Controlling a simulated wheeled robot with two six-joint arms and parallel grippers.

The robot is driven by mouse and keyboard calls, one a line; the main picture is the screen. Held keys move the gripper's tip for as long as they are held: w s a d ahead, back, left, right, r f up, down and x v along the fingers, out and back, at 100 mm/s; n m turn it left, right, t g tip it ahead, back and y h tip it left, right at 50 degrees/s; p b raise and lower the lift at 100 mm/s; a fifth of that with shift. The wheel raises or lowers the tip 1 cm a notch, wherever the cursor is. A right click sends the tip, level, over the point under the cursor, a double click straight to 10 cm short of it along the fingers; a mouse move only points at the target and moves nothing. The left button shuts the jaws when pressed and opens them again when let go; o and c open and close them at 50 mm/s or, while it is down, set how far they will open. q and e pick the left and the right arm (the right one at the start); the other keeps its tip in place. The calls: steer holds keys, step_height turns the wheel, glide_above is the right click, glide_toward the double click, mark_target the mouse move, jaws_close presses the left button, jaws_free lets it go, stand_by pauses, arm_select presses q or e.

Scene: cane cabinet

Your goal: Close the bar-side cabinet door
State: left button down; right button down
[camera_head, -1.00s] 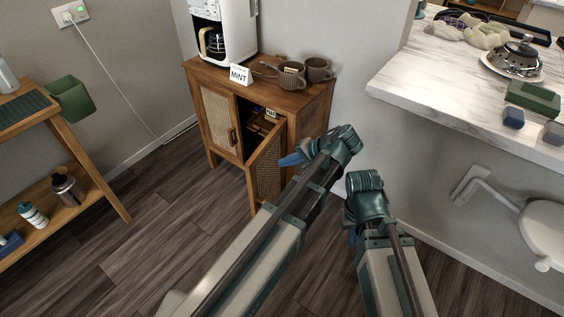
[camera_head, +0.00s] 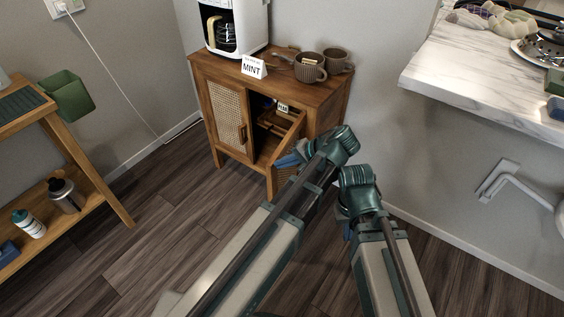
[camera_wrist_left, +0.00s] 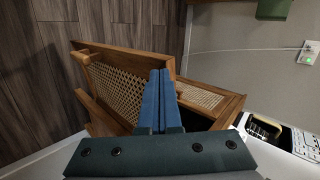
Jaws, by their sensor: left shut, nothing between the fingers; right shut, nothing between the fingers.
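The wooden cabinet (camera_head: 222,78) stands against the wall with its left cane door (camera_head: 229,112) shut. Its right door (camera_head: 293,132), on the side toward the marble bar, stands ajar and shows the dark inside. In the left wrist view the open door's cane panel (camera_wrist_left: 120,88) and wooden handle (camera_wrist_left: 80,57) show left of the fingers. My left gripper (camera_head: 282,162) is shut and empty in front of this door, covering its lower part; its blue fingers also show in the left wrist view (camera_wrist_left: 158,80). Contact is unclear. My right gripper (camera_head: 347,232) is shut, lower and further right.
A coffee maker (camera_head: 238,25), a MINT sign (camera_head: 253,67) and two mugs (camera_head: 310,68) stand on the cabinet top. The marble bar counter (camera_head: 450,80) is at right. A wooden shelf rack (camera_head: 115,190) is at left, with clear floor (camera_head: 165,235) between.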

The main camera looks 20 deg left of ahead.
arm_select(q)
steer(key=shift+a, duration=0.1)
steer(key=w+a+m+t+h, duration=0.25)
steer(key=w+a+m, duration=0.2)
steer(key=a, duration=0.55)
steer(key=w+a+m+t+h, duration=0.1)
steer(key=w+a+m+t, duration=0.35)
steer(key=a, duration=0.45)
steer(key=w+a+m+h, duration=0.1)
steer(key=w+a, duration=0.2)
steer(key=w, duration=0.8)
steer(key=w+a+m+h, duration=0.2)
steer(key=w+a, duration=0.1)
steer(key=w, duration=0.8)
steer(key=shift+a+m, duration=0.25)
steer(key=shift+m, duration=0.05)
steer(key=shift+w, duration=0.1)
